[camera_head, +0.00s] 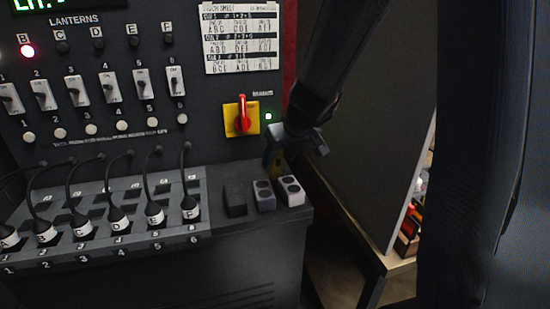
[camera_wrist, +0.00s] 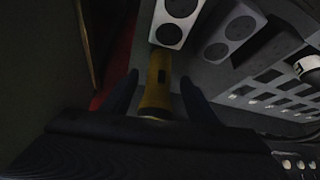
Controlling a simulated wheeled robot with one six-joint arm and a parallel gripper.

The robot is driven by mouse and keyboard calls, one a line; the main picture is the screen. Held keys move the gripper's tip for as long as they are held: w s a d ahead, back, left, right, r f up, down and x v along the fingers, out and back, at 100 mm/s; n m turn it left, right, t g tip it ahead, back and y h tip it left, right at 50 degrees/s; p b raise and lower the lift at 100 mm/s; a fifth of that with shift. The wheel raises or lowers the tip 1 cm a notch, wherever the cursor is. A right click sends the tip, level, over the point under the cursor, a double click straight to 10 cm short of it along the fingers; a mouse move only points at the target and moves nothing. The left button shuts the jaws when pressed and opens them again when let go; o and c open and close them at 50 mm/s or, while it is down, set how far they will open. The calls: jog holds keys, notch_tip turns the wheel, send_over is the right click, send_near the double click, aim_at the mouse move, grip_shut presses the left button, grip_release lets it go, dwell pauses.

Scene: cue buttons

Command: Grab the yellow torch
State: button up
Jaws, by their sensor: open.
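The yellow torch (camera_wrist: 155,88) shows in the wrist view, with its length pointing toward the camera and a dark switch on its side. My gripper (camera_wrist: 158,92) is open, with one dark finger on each side of the torch and visible gaps between. In the head view, my gripper (camera_head: 279,157) is at the right edge of the control panel.
White-topped blocks with round dark spots (camera_head: 290,190) stand close by on the console ledge (camera_head: 240,220). A red rotary switch on a yellow plate (camera_head: 242,116) is left of my gripper. Cables with labelled plugs (camera_head: 120,217) fill the ledge's left. A grey board (camera_head: 385,140) stands to the right.

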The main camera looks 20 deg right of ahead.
aim_at(276, 162)
jog(key=x, duration=0.4)
jog(key=shift+w+f+b, duration=0.2)
jog(key=shift+w+b, duration=0.15)
jog(key=shift+b, duration=0.05)
jog(key=c, duration=1.2)
jog(key=shift+c, duration=0.6)
jog(key=shift+r, duration=0.15)
